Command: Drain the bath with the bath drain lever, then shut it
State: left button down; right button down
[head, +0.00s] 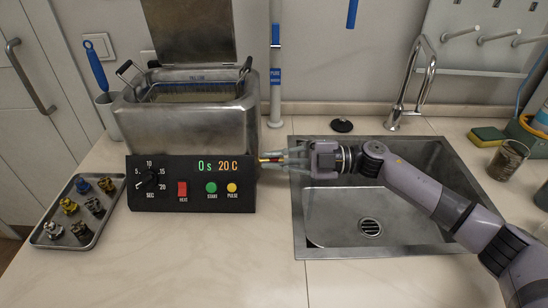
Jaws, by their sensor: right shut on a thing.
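The bath (195,125) is a metal tank with its lid raised, standing on the counter behind a black control panel (190,184). The panel display reads 0 s and 20 C. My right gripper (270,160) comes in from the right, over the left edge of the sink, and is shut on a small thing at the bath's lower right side. That thing is the bath drain lever (264,159), of which a small red and yellow part shows. The fingers hide the rest, so its position is unclear. My left gripper is not in view.
A steel sink (330,225) with a tap (410,85) lies under my right arm. A tray (50,240) of several small fittings sits at left. A glass (508,160) and a sponge (488,136) stand at right. The front counter is clear.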

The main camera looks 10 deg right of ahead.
jog(key=shift+s+f+n, duration=0.15)
jog(key=shift+f+n, duration=0.05)
jog(key=shift+n, duration=0.3)
jog(key=c, duration=1.7)
grip_release()
jog(key=d, duration=0.4)
jog(key=s+d, duration=0.1)
jog(key=d, duration=0.3)
jog(key=s+d, duration=0.1)
jog(key=d, duration=0.2)
jog(key=shift+s+d, duration=0.2)
jog(key=shift+d, duration=0.2)
